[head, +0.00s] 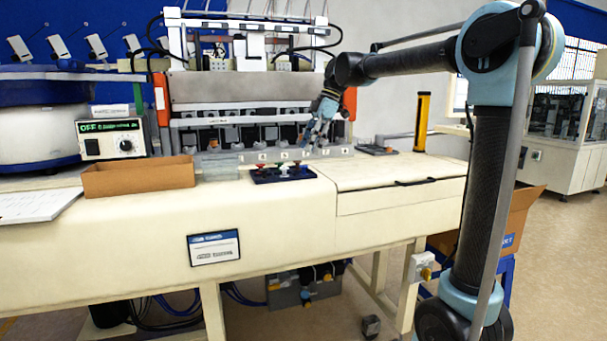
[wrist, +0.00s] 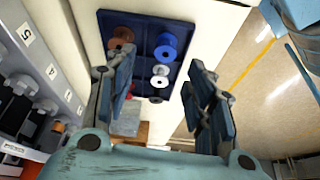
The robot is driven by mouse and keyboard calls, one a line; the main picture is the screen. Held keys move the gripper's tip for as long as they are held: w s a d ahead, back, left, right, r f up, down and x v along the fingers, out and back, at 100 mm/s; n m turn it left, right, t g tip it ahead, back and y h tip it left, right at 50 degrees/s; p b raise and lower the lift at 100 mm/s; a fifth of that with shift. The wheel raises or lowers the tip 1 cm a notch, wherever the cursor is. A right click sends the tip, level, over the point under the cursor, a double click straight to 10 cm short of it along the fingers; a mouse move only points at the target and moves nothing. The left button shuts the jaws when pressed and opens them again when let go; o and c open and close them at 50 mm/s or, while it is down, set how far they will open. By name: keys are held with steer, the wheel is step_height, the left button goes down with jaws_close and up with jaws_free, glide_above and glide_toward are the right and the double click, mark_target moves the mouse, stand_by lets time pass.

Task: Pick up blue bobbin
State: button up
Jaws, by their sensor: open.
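The blue bobbin (wrist: 165,46) sits in the right column of a dark blue tray (wrist: 143,63) in the wrist view. In the head view the tray (head: 303,176) lies near the table's front edge, and I cannot make out the blue bobbin there. My gripper (wrist: 160,68) is open, with one finger on each side of the tray in the wrist view and nothing held between them. In the head view my gripper (head: 318,133) is above the table, in front of the machine and behind the tray, apart from the bobbin.
A brown bobbin (wrist: 122,37), a white bobbin (wrist: 160,76) and a black one (wrist: 156,98) share the tray. The machine (head: 250,90) with numbered stations stands behind. A cardboard box (head: 140,180) is to the left.

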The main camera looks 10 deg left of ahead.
mark_target(304, 166)
steer(key=shift+s+d+x, duration=0.15)
steer(key=shift+x, duration=1.45)
steer(key=shift+s+d+x, duration=0.15)
steer(key=shift+x, duration=1.5)
steer(key=c, duration=1)
